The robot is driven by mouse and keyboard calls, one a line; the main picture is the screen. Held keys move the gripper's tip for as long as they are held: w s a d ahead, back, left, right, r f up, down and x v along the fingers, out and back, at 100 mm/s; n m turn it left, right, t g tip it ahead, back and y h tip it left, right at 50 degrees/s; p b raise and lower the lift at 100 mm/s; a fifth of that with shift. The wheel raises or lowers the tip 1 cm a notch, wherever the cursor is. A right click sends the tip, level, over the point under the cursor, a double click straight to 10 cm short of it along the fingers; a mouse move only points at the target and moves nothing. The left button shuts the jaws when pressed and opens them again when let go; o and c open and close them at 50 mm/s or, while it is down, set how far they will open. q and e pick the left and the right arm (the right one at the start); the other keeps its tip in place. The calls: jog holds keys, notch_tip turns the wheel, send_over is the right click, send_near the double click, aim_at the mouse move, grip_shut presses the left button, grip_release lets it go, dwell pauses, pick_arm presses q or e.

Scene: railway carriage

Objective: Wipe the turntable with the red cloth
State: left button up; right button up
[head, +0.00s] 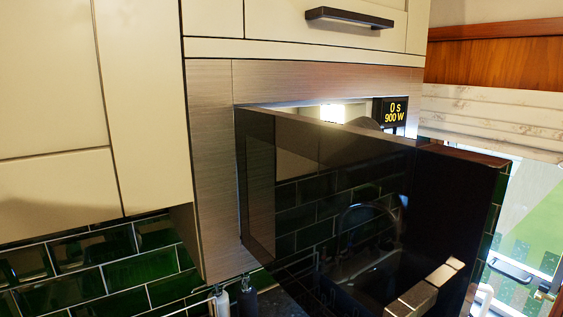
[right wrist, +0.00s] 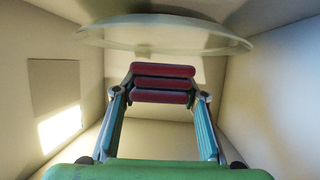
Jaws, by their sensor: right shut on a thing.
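In the right wrist view, my right gripper (right wrist: 165,97) is inside a pale box-like chamber. It is shut on the red cloth (right wrist: 165,84), a dark red, layered bundle between its fingertips. The turntable (right wrist: 120,36), a clear glass disc, spans the top of this view. The cloth shows just below its rim; I cannot tell whether they touch. In the head view, the microwave's open dark glass door (head: 330,190) hides most of the inside, the turntable, the cloth and my right gripper. My left gripper is in neither view.
The microwave display (head: 395,112) reads 0 s, 900 W. The open door sticks out across the right half of the head view, with a metallic bar (head: 430,288) low on it. Cream cabinets (head: 60,110) stand left and above. In the wrist view, chamber walls (right wrist: 270,95) are close on both sides.

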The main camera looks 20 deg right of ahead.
jog(key=s+b, duration=0.2)
jog(key=s, duration=1.7)
jog(key=shift+s+d+b, duration=0.35)
jog(key=shift+d+b, duration=0.05)
jog(key=shift+d, duration=0.05)
